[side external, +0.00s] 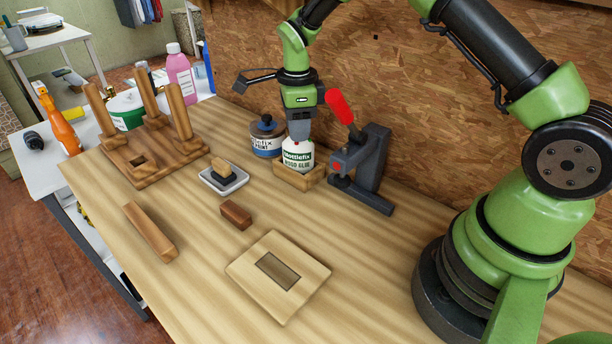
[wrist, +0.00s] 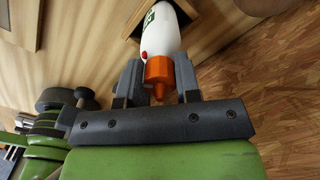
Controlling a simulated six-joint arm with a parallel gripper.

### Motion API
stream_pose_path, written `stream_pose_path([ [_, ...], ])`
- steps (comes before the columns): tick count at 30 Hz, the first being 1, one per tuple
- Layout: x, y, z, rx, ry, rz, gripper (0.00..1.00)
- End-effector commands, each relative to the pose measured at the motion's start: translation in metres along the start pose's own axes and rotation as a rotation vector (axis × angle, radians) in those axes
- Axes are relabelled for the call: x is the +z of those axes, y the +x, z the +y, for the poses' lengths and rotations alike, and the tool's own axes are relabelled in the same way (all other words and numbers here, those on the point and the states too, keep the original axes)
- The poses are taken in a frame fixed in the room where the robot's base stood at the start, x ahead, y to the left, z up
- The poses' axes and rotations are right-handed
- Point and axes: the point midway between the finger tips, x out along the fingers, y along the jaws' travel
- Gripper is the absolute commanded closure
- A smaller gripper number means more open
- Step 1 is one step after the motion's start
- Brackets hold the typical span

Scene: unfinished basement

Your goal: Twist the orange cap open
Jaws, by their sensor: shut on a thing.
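The white glue bottle (side external: 298,157) with a green label stands upright in a wooden block holder (side external: 312,179) near the back wall. Its orange cap (wrist: 158,70) has a pointed tip and sits between the two grey fingers in the wrist view. My gripper (side external: 300,135) comes down from above and is shut on the orange cap (wrist: 158,88). The fingers hide the cap in the side view. The bottle's white body also shows in the wrist view (wrist: 160,30). I cannot tell whether the cap has turned on the neck.
A grey clamp (side external: 372,160) with a red handle stands close on the right. A paint can (side external: 266,137) stands close on the left. A small tray (side external: 222,193), a dark wood block (side external: 236,215), a recessed board (side external: 300,299) and an upturned stool (side external: 125,168) lie farther out.

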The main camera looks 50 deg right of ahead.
Motion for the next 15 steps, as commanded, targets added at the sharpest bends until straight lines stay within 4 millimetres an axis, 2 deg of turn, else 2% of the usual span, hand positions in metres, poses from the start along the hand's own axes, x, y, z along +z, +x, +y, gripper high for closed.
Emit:
stream_pose_path([
  [5, 0.0001, -0.0004, -0.0001, -0.001, -0.06, 0.0, 0.83],
  [12, 0.0001, -0.0005, -0.0002, -0.001, -0.386, 0.0, 0.83],
  [15, 0.0001, -0.0005, -0.0002, -0.001, -0.446, 0.0, 0.82],
])
